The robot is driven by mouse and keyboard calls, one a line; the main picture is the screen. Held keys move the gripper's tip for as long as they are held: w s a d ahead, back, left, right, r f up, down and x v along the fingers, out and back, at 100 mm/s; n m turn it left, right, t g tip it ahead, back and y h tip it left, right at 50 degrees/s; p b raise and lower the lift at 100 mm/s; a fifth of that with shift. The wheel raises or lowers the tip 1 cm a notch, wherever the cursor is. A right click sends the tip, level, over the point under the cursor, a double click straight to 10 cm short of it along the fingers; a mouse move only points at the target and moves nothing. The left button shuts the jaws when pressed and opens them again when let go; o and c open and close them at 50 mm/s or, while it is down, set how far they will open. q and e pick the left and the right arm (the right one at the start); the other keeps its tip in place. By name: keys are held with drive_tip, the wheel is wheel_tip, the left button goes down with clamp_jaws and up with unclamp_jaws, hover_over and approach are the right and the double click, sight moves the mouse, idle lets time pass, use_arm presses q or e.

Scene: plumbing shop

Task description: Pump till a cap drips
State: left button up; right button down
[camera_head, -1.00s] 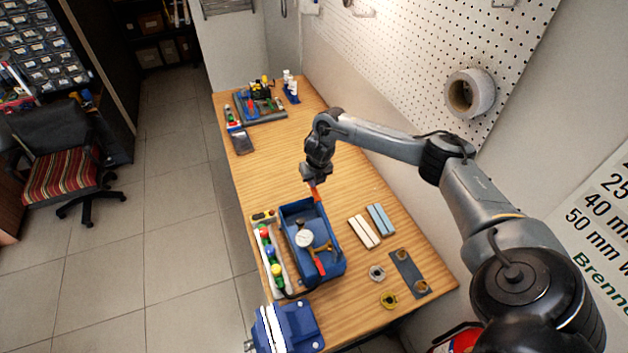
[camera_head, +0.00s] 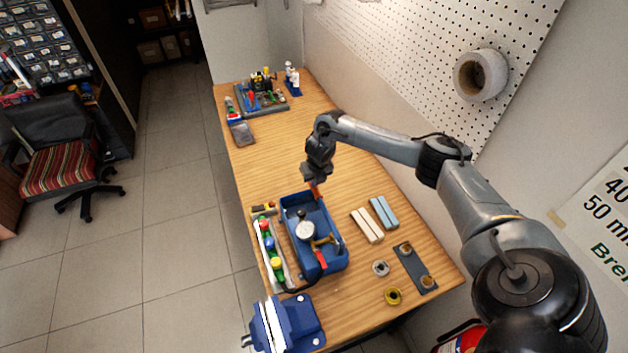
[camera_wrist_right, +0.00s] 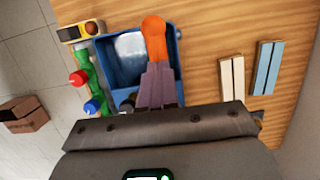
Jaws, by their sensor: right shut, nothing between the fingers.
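The blue pump box (camera_head: 329,266) stands on the bench with a white round gauge (camera_head: 305,230) and brass fittings on it. An orange pump handle (camera_head: 315,190) rises at its far end and shows large in the right wrist view (camera_wrist_right: 154,38). My right gripper (camera_wrist_right: 158,72) is shut at the orange handle, with nothing between its fingers; the fingertips appear to meet or overlap the handle. A rail beside the box carries coloured caps, among them a red cap (camera_wrist_right: 78,78), a blue cap (camera_wrist_right: 92,107) and a yellow cap (camera_head: 277,264). No drip is visible. My left gripper is out of view.
A blue vise (camera_head: 285,325) stands at the near edge. Cream bars (camera_head: 367,225) and blue bars (camera_head: 384,212) lie right of the box. The mid-far bench is clear.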

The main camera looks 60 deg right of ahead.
use_arm(q)
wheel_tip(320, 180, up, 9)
drive_tip(key=p, duration=0.7)
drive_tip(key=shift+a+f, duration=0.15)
use_arm(e)
drive_tip(key=d+v, duration=0.1)
drive_tip(key=v, duration=0.8)
drive_tip(key=shift+w+a+r, duration=0.2)
drive_tip(key=shift+w+a, duration=0.05)
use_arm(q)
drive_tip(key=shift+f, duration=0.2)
use_arm(e)
drive_tip(key=shift+f, duration=0.15)
use_arm(q)
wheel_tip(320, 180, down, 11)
drive_tip(key=b, duration=1.1)
use_arm(e)
drive_tip(key=x, duration=1.2)
drive_tip(key=shift+s+a+f, duration=0.3)
drive_tip(key=shift+s+a, duration=0.05)
drive_tip(key=shift+s, duration=0.05)
use_arm(q)
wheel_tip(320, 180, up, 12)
drive_tip(key=p, duration=1.2)
use_arm(e)
drive_tip(key=w+d+v, duration=0.1)
drive_tip(key=v, duration=1.1)
drive_tip(key=shift+r, duration=0.45)
drive_tip(key=shift+a, duration=0.1)
